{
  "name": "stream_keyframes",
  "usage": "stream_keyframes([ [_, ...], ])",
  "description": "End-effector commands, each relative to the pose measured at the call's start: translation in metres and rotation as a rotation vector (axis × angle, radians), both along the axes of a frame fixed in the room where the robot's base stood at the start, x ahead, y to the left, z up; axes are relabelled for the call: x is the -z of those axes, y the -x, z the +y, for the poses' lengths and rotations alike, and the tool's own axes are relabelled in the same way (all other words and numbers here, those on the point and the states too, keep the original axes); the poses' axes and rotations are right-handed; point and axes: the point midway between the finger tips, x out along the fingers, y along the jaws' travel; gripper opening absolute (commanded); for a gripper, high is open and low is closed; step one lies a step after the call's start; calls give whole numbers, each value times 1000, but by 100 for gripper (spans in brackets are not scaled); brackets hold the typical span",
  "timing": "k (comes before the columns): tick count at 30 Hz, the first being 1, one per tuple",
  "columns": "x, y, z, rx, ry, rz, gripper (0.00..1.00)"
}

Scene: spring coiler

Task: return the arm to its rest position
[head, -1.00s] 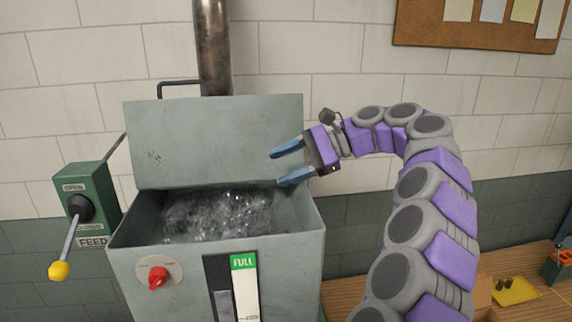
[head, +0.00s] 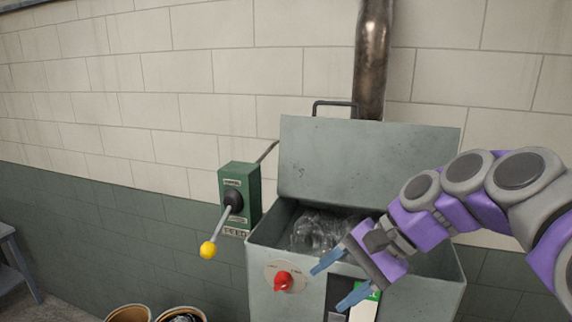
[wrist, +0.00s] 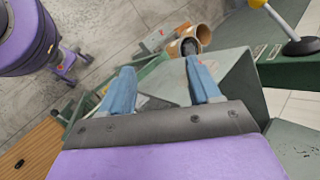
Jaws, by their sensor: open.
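My gripper (head: 335,279) is open and empty, its two blue fingers apart, in front of the grey metal bin's front face in the head view. My purple and grey arm (head: 470,195) reaches in from the right and hides part of the bin's right side and its level gauge. In the wrist view the gripper (wrist: 157,88) also shows open, with nothing between the fingers.
The grey bin (head: 262,262) has a raised lid (head: 350,160), clear shiny contents (head: 318,228) and a red knob (head: 283,281). A green lever box (head: 238,185) with a yellow-tipped handle (head: 208,250) stands left. Round containers (head: 128,314) are at lower left. A pipe (head: 373,60) rises behind.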

Motion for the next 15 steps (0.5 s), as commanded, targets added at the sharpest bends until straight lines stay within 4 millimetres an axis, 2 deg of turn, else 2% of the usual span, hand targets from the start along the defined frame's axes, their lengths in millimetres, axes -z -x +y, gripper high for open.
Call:
stream_keyframes([
  [1,13,19,9,-49,53,-12,62],
  [6,62,75,18,-216,231,-49,62],
  [12,117,140,2,-402,425,-77,62],
  [15,137,165,-9,-474,496,-80,62],
])
